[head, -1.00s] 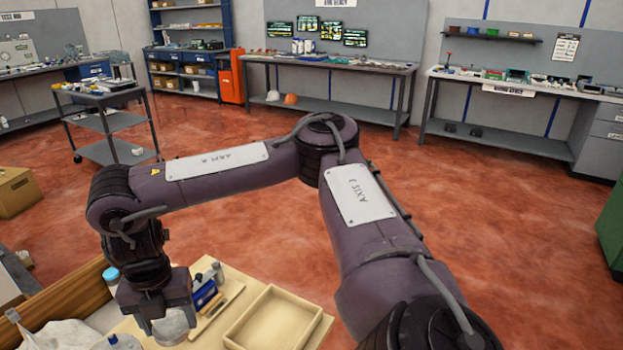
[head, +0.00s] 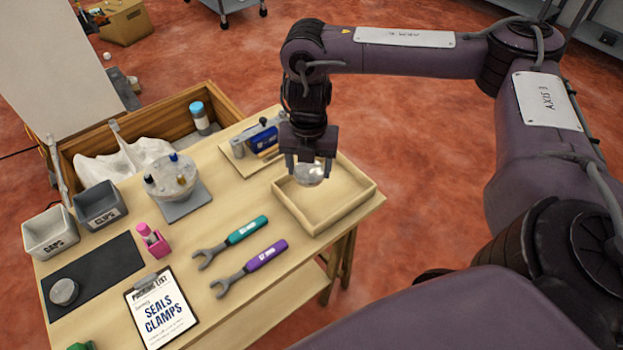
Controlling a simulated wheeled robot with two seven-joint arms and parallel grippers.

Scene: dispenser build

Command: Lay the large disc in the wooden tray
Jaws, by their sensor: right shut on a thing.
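My right gripper (head: 310,168) points down and is shut on a pale, shiny round disc (head: 311,177), which I take to be the large disc. Its fingers hide part of the disc. It is over the back left part of the wooden tray (head: 347,212), a shallow square frame at the table's right end. The tray's visible floor is bare. I cannot tell if the disc touches the tray. A smaller-looking grey disc (head: 64,291) lies on a black mat (head: 105,275) at the left. My left gripper is not in view.
Left of the tray are a teal wrench (head: 240,234), a purple wrench (head: 258,260), a round fixture (head: 160,180) with knobs, and a board with a blue tool (head: 263,141). Bins (head: 50,233), a clipboard (head: 160,311) and a pink holder (head: 153,241) stand further left.

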